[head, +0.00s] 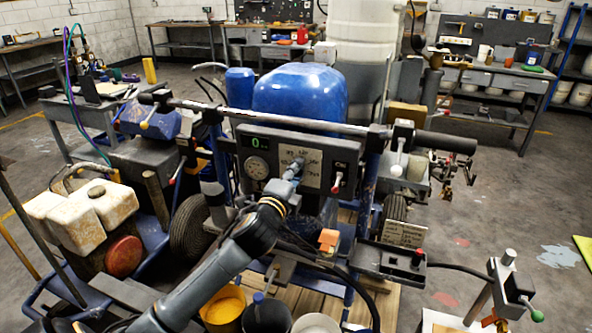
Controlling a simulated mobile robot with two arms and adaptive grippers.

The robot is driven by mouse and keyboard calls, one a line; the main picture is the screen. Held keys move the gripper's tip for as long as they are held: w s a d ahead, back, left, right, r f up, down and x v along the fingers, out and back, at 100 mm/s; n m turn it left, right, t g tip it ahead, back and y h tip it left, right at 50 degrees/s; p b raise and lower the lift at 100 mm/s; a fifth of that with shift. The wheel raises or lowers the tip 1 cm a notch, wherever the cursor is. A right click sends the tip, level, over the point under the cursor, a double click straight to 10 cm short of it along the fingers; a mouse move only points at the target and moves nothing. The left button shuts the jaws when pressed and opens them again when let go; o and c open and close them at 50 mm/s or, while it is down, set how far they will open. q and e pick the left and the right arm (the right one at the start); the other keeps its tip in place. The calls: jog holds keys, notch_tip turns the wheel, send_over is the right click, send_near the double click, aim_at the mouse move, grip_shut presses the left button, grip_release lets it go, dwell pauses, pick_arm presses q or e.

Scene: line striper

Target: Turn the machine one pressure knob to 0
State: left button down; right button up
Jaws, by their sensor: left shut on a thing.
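The line striper (300,90) with a blue rounded tank stands in the middle of the head view. Its grey control panel (262,139) faces me. The panel carries a small green display (255,142) that seems to read 0, a round gauge (257,167), and a pressure knob (298,163) on a pale marked plate (313,166). My left gripper (291,174) is at the knob and shut on it. The fingers cover much of the knob, so its pointer angle is not clear. My right gripper is not in view.
A long handlebar (290,121) crosses above the panel. Another machine with a whitish tank (90,215) stands at left. Buckets (222,308) stand below my left arm. Workbenches line the walls; floor at right is mostly clear.

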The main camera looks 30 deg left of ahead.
pick_arm(q)
jog(key=n+p, duration=1)
jog(key=n, duration=1.2)
jog(key=shift+a, duration=0.15)
dwell(0.4)
jog(key=c, duration=1)
grip_release()
jog(key=v, duration=1.2)
